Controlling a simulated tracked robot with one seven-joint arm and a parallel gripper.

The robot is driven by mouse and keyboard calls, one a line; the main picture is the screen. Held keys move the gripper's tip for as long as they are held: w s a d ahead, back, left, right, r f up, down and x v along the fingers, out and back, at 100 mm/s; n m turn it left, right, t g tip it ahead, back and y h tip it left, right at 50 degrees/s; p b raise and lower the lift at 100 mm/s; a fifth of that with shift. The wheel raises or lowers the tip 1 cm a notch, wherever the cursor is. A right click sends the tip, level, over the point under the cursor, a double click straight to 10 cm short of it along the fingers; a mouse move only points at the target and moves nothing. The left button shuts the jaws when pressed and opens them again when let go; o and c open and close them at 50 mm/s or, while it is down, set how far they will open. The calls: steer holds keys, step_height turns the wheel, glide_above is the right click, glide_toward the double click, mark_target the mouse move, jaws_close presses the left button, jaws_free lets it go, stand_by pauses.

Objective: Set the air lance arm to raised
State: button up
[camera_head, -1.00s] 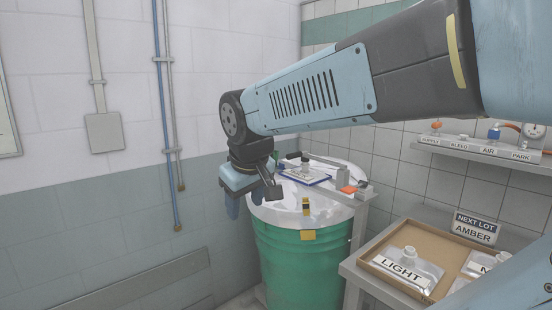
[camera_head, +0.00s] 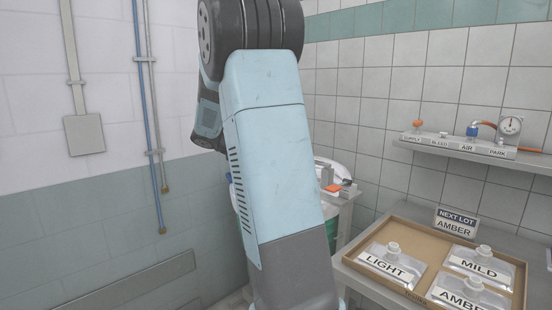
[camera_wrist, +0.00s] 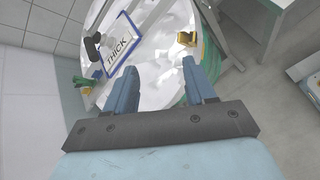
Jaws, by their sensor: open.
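My gripper (camera_wrist: 160,72) shows in the wrist view with two blue fingers apart and nothing between them. It is above the white-lined top of a green drum (camera_wrist: 212,58). A grey bar (camera_wrist: 148,20) crosses the drum top beyond the fingers; I cannot tell for sure whether it is the air lance arm, or its position. A blue-edged board marked THICK (camera_wrist: 118,45) lies beside the bar. In the head view my arm hides the gripper and most of the drum (camera_head: 331,236).
A shelf (camera_head: 480,150) at the right bears labels SUPPLY, BLEED, AIR and PARK, with a gauge (camera_head: 510,125). A cardboard tray (camera_head: 405,235) holds pouches marked LIGHT, MILD and AMBER. A black-ended part (camera_wrist: 93,43) and a green part (camera_wrist: 83,82) are at the drum's left edge.

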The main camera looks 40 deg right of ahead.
steer(key=w+d+f+n+t+h, duration=0.1)
steer(key=w+d+f+n+h, duration=0.35)
steer(key=w, duration=0.45)
steer(key=w+d+f+n+h, duration=0.3)
steer(key=w+d+n, duration=0.3)
steer(key=w, duration=0.3)
steer(key=d, duration=1.3)
steer(key=shift+w+d+r, duration=0.25)
steer(key=shift+w, duration=0.1)
steer(key=shift+c, duration=0.3)
jaws_close()
